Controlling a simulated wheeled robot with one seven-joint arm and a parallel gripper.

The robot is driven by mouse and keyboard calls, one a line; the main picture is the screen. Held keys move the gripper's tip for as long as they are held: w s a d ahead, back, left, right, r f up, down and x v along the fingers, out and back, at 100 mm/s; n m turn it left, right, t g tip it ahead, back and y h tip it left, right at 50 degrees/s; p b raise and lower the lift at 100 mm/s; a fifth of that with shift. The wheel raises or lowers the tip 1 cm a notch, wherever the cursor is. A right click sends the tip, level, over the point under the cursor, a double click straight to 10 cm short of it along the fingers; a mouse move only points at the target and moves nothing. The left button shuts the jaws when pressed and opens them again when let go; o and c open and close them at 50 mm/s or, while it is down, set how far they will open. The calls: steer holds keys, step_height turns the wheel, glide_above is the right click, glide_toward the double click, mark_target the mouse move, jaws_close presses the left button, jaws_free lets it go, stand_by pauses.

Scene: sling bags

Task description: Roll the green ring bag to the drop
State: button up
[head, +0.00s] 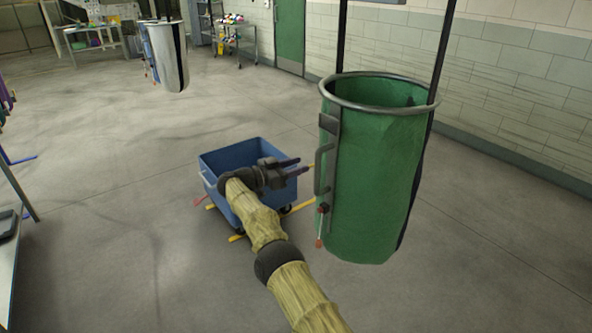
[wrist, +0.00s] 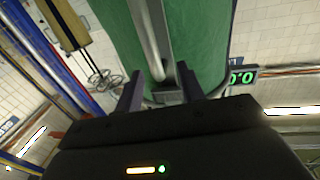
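The green ring bag (head: 375,185) hangs upright on dark straps at the right of the head view, with a grey ring around its open mouth. A grey handle (head: 319,165) runs down its left side, with a red-tipped piece (head: 319,240) below. My gripper (head: 304,164) is just left of the handle, fingers pointing at the bag. In the wrist view the green bag (wrist: 205,35) fills the upper middle, and the handle (wrist: 148,40) ends near the gap between my open fingers (wrist: 160,74). I cannot tell whether they touch it. No place marked as the drop is clear to me.
A pale hanging bag (head: 168,55) is at the back left. A bench edge (head: 12,255) is at the far left.

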steer(key=w+a+r+n+t+y, duration=0.2)
steer(key=w+r+n+t+y, duration=0.1)
steer(key=r+n+t+y, duration=0.3)
steer(key=w+a+r+n+t+y, duration=0.1)
steer(key=w+r+n+t+y, duration=0.35)
steer(key=r+y, duration=0.2)
steer(key=s+d+f+g+y, duration=0.1)
steer(key=s+d+f+g, duration=0.4)
steer(key=s, duration=1.1)
steer(key=s+d+f+n+g+y, duration=0.1)
steer(key=s+d+f+g, duration=0.4)
steer(key=s, duration=1.2)
steer(key=s+d+f+n+g+y, duration=0.1)
steer(key=s+d+f+g, duration=0.5)
steer(key=s, duration=1.1)
step_height(320, 180, down, 2)
steer(key=shift+d+f+y, duration=0.15)
steer(key=shift+d+y, duration=0.3)
steer(key=shift+d, duration=0.35)
steer(key=shift+s, duration=0.1)
steer(key=shift+d, duration=0.1)
